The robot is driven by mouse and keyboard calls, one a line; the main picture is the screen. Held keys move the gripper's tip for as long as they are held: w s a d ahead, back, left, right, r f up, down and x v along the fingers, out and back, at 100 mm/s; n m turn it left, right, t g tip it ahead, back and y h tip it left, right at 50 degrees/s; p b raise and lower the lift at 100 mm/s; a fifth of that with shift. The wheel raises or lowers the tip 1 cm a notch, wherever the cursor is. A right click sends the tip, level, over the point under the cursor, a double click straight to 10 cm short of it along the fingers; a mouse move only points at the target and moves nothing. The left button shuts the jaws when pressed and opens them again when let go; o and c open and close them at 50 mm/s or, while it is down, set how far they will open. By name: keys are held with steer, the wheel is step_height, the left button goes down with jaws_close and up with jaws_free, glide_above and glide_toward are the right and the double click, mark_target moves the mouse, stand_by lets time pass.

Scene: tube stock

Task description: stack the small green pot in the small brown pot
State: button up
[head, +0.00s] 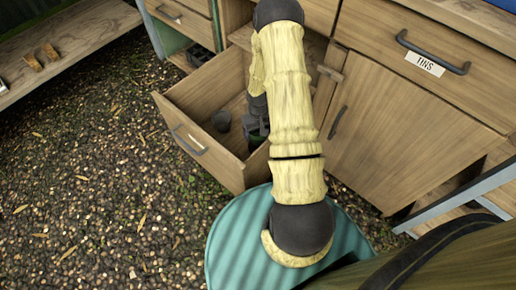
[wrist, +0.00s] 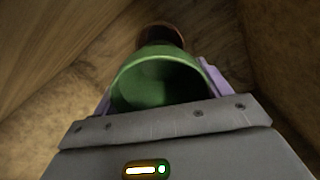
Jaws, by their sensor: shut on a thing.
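The small green pot (wrist: 158,82) is between the two pale purple fingers of my gripper (wrist: 157,92), which is shut on it. Its open mouth faces the wrist camera. The small brown pot (wrist: 163,34) shows just past the green pot's far rim in the wrist view, partly hidden by it. In the head view a small dark pot (head: 221,120), likely the brown one, stands in the open drawer to the left of my gripper (head: 256,130). The green pot is mostly hidden there by my arm. The pots look apart in the head view.
The open wooden drawer (head: 190,140) has walls close around my gripper. A cabinet door (head: 375,130) and a drawer labelled FINS (head: 425,64) are on the right. A low wooden shelf (head: 65,45) is at the upper left. Littered ground (head: 90,180) lies left of the drawer.

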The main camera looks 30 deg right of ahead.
mark_target(258, 133)
step_height(258, 133, down, 5)
steer(key=shift+d+r+b, duration=0.1)
steer(key=shift+r+b, duration=0.1)
steer(key=shift+b, duration=0.6)
